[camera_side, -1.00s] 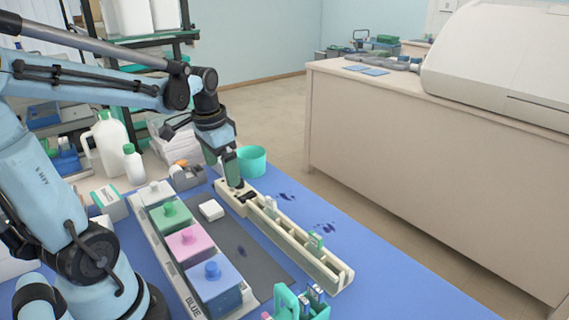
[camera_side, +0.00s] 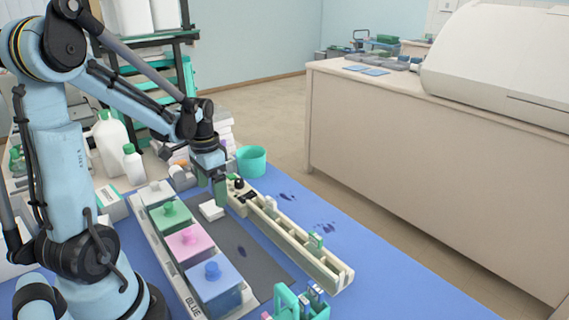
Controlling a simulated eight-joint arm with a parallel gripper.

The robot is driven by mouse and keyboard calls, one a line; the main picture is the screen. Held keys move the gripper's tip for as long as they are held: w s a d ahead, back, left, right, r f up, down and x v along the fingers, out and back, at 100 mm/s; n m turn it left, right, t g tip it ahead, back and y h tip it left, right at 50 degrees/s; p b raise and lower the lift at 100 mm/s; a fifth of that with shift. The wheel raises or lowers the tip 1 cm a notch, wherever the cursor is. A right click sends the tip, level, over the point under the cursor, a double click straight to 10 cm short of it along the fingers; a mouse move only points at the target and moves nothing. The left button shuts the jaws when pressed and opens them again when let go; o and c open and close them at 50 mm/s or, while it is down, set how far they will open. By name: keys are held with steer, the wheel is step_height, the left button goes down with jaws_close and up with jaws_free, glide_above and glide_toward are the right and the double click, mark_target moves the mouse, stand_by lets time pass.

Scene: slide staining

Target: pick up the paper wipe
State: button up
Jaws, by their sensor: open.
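The paper wipe appears to be the small white folded pad (camera_side: 210,211). It lies flat on the dark grey mat (camera_side: 243,250), between the row of staining dishes and the long cream rack. My gripper (camera_side: 221,200) points down just right of the pad, its green fingers low near the pad's right edge. It is open and does not visibly hold anything. One finger hides the other, and I cannot tell whether the fingers touch the pad or hang above it.
A tray of dishes with white, green (camera_side: 171,213), pink (camera_side: 190,243) and blue (camera_side: 216,286) lids stands left. The cream rack (camera_side: 290,238) holds slides at right. A teal cup (camera_side: 251,160) stands behind, a teal holder (camera_side: 297,304) in front. Dark stains mark the blue mat.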

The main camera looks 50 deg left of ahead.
mark_target(212, 207)
steer(key=shift+s+a+f, duration=0.1)
steer(key=shift+a+f, duration=0.05)
steer(key=shift+f, duration=1.15)
steer(key=shift+s+a+f, duration=0.1)
steer(key=shift+a+f, duration=0.05)
steer(key=shift+f, duration=1.15)
steer(key=c, duration=1.2)
steer(key=shift+r, duration=0.2)
steer(key=shift+r, duration=0.6)
step_height(212, 207, up, 3)
steer(key=shift+f, duration=0.1)
steer(key=d+r, duration=0.2)
steer(key=d, duration=0.2)
steer(key=d+r, duration=0.2)
steer(key=d, duration=0.1)
steer(key=w+d+r, duration=0.1)
steer(key=d+r, duration=0.1)
steer(key=d, duration=0.2)
steer(key=shift+d+r, duration=0.3)
steer(key=shift+d, duration=0.05)
